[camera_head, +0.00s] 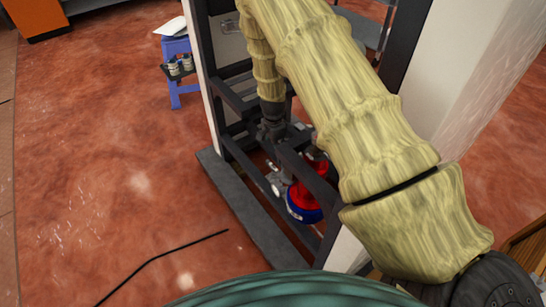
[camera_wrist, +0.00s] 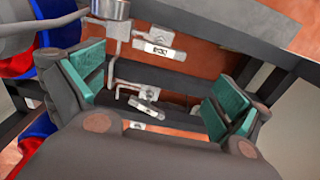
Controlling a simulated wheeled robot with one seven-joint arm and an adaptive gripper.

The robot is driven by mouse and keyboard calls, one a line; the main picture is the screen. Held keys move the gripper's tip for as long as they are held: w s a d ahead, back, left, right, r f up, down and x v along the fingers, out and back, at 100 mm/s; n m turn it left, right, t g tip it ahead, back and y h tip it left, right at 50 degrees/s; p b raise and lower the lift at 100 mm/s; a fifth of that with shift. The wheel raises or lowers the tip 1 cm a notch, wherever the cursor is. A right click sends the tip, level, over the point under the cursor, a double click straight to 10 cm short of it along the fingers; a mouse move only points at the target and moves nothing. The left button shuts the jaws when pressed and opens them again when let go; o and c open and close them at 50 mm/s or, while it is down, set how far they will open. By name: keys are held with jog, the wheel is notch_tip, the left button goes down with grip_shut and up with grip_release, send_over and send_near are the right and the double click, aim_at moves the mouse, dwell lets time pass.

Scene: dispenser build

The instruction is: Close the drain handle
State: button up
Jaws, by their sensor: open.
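Two small metal lever handles with pale labels show in the wrist view. The upper handle (camera_wrist: 152,46) hangs near a metal cylinder and pipe. The lower handle (camera_wrist: 147,107) appears between my gripper's fingers, apart from both pads. I cannot tell which one is the drain handle; the label text is unreadable. My gripper (camera_wrist: 156,92) is open, with teal pads left and right and nothing held. In the head view my gripper (camera_head: 271,132) is inside the dark frame, partly hidden by my arm, and small metal fittings (camera_head: 276,183) show below it.
A dark metal frame (camera_head: 240,195) surrounds the fittings, with bars close to my gripper. A red and blue rounded object (camera_head: 305,200) sits low in the frame; red and blue parts also show at the wrist view's left (camera_wrist: 58,32). A blue stool (camera_head: 175,47) stands at back left. Left floor is mostly clear.

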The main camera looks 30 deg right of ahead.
jog(key=shift+r, duration=1.2)
